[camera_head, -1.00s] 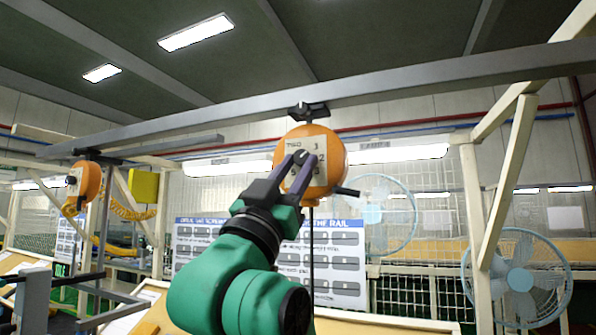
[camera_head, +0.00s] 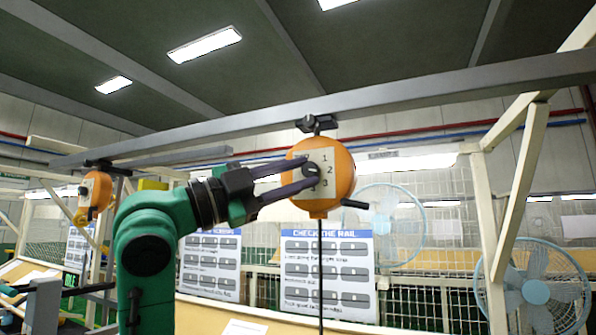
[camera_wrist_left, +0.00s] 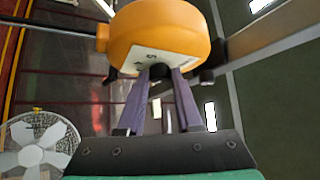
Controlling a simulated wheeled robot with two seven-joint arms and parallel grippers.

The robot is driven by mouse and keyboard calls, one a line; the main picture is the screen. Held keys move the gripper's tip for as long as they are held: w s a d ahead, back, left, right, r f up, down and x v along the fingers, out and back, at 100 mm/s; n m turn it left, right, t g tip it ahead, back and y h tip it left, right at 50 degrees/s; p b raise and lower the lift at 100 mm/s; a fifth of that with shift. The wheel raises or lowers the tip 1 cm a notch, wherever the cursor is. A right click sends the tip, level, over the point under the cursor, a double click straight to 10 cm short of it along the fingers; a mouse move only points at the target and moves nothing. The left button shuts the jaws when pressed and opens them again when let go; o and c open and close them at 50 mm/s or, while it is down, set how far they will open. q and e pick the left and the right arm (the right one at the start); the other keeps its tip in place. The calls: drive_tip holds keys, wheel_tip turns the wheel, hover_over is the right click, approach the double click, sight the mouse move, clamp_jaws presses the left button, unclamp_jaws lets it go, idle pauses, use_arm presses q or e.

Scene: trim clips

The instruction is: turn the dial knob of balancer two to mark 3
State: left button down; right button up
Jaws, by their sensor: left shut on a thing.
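Balancer two (camera_head: 343,172) is an orange round housing hanging from the overhead rail, with a pale dial plate (camera_head: 327,157) on which marks 1, 2 and 3 show down the right side. My left gripper (camera_head: 314,173) reaches in from the left and is shut on the dark dial knob (camera_head: 311,170), one finger above it and one below. Fingers and knob hide part of the plate, and I cannot tell which mark the knob points to. In the left wrist view the knob (camera_wrist_left: 160,71) sits between the purple fingertips, against the orange housing (camera_wrist_left: 160,30). My right gripper is out of view.
The grey rail (camera_head: 420,94) runs above. A dark side lever (camera_head: 355,204) and a cable (camera_head: 321,270) stand out from the balancer. Another orange balancer (camera_head: 97,192) hangs at the left. A sign board (camera_head: 330,270) and blue fans (camera_head: 536,291) are behind.

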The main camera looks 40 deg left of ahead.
use_arm(q)
drive_tip(key=m+g, duration=0.2)
drive_tip(key=shift+s+a+r+m, duration=0.1)
drive_tip(key=shift+r+m, duration=0.25)
drive_tip(key=shift+m, duration=0.05)
drive_tip(key=shift+r+m+g, duration=0.15)
drive_tip(key=shift+m+g, duration=0.95)
drive_tip(key=shift+m, duration=0.1)
drive_tip(key=shift+y, duration=0.3)
drive_tip(key=c, duration=0.6)
unclamp_jaws()
drive_tip(key=b+v, duration=0.1)
drive_tip(key=v, duration=1.3)
drive_tip(key=shift+s, duration=0.2)
